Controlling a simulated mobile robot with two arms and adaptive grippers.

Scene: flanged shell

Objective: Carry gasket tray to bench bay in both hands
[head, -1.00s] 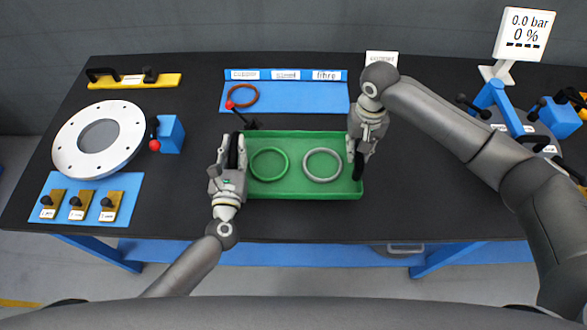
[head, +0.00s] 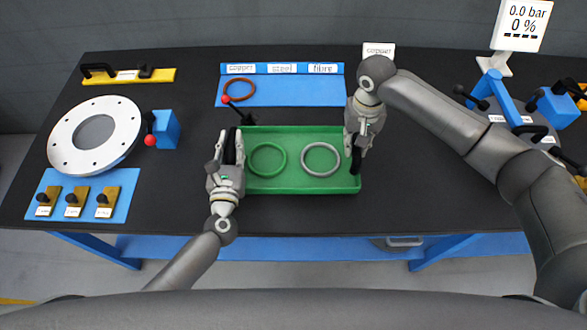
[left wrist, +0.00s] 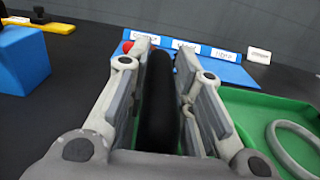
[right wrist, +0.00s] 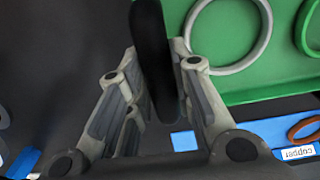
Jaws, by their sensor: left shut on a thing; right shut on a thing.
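The green gasket tray (head: 300,187) is at the middle front of the black bench. It holds a green ring (head: 267,159) and a grey ring (head: 321,159) side by side. It looks level; I cannot tell whether it rests on the bench or hangs just above. My left gripper (head: 232,150) is shut on the black handle at the tray's left end, also in the left wrist view (left wrist: 158,85). My right gripper (head: 354,152) is shut on the black handle at the right end, seen in the right wrist view (right wrist: 153,55). No spot is clearly marked as the bay.
Behind the tray lies a blue board (head: 295,95) labelled copper, steel and fibre, with a brown ring (head: 238,89). A red-knobbed lever (head: 226,99) stands close behind the left handle. A white flange (head: 60,150) is left; clamps and a gauge display (head: 521,22) are right.

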